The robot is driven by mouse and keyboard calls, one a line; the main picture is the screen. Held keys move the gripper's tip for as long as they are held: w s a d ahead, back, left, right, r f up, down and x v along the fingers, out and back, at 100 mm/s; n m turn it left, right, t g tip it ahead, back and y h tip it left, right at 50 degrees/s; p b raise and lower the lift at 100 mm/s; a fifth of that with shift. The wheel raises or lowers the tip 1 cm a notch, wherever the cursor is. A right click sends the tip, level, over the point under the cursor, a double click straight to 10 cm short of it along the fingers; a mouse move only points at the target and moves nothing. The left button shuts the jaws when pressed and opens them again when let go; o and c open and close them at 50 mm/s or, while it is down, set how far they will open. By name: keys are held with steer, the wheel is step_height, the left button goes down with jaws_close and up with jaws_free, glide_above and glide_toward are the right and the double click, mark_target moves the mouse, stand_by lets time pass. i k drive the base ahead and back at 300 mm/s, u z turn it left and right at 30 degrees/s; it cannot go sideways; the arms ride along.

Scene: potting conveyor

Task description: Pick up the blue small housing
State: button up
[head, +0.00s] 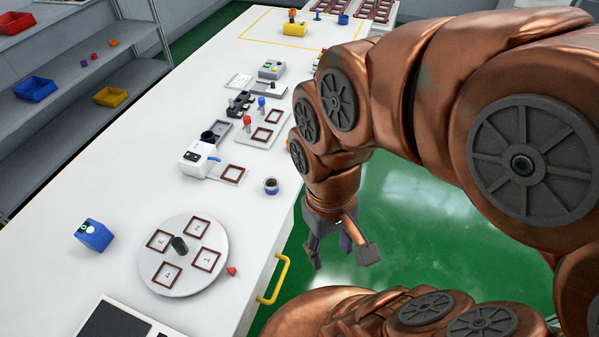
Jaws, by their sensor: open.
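A small blue block-like piece (343,19) stands at the far end of the white table, and it may be the blue small housing. It is too small to make out in detail. A larger blue box (93,236) with a green and a white button sits at the near left of the table. My gripper (342,258) is open and empty, pointing down over the green floor beyond the table's right edge. It is far from both blue things and touches nothing.
A round plate (183,283) with several brown frames lies on the near table. A dark-filled cup (271,186) stands near the right edge, above a yellow handle (276,281). A white machine (197,160) and fixtures line the middle. Shelves (75,62) stand left.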

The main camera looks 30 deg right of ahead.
mark_target(271, 185)
steer(key=z, duration=0.95)
steer(key=k, duration=0.95)
steer(key=u, duration=1.85)
